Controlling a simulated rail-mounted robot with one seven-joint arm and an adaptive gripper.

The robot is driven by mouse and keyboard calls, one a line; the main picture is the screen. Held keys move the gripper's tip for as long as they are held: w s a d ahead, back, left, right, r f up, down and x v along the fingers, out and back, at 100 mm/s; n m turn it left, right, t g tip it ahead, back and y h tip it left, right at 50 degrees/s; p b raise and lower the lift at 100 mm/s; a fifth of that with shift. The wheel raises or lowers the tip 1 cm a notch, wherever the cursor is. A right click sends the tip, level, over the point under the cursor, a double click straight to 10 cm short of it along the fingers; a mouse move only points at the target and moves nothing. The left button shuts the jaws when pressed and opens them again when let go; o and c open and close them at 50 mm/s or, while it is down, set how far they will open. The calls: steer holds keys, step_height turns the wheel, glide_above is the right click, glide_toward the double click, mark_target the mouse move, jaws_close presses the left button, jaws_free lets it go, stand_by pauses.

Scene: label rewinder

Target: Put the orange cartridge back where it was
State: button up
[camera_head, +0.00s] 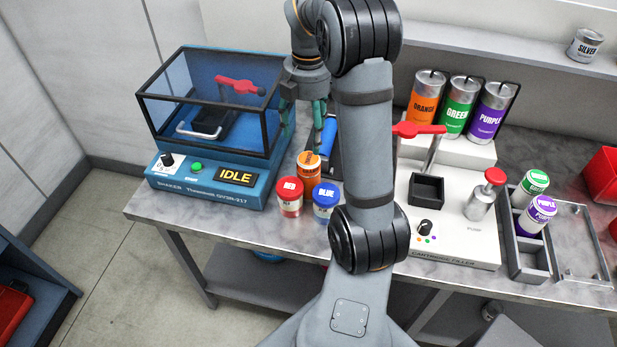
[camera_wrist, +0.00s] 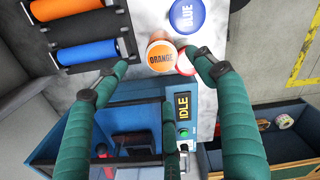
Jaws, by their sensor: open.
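The orange cartridge (camera_head: 308,172) stands on the bench behind the red cartridge (camera_head: 289,198) and the blue cartridge (camera_head: 325,203). In the wrist view its orange-labelled lid (camera_wrist: 160,57) shows between my fingertips, close to the blue lid (camera_wrist: 187,14) and the partly hidden red lid (camera_wrist: 185,63). My gripper (camera_head: 304,128) is open and empty, with its teal fingers pointing down above and behind the orange cartridge. A grey rack (camera_head: 532,262) at right holds the green cartridge (camera_head: 535,182) and the purple cartridge (camera_head: 539,212); its front compartment is empty.
The blue shaker (camera_head: 208,190), reading IDLE, stands left of the cartridges. The white cartridge filler (camera_head: 460,243) stands right, with orange, green and purple cans (camera_head: 459,108) behind. A dark holder with blue and orange rollers (camera_wrist: 88,52) lies beside my gripper.

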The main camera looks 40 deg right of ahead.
mark_target(310, 158)
step_height(310, 158, down, 4)
steer(key=shift+f, duration=0.2)
steer(key=shift+s+f, duration=0.1)
steer(key=shift+f, duration=0.25)
step_height(310, 158, down, 4)
steer(key=shift+f+p, duration=0.2)
steer(key=shift+p, duration=0.25)
steer(key=shift+c, duration=1.2)
steer(key=shift+s, duration=0.1)
steer(key=c, duration=1.5)
jaws_close()
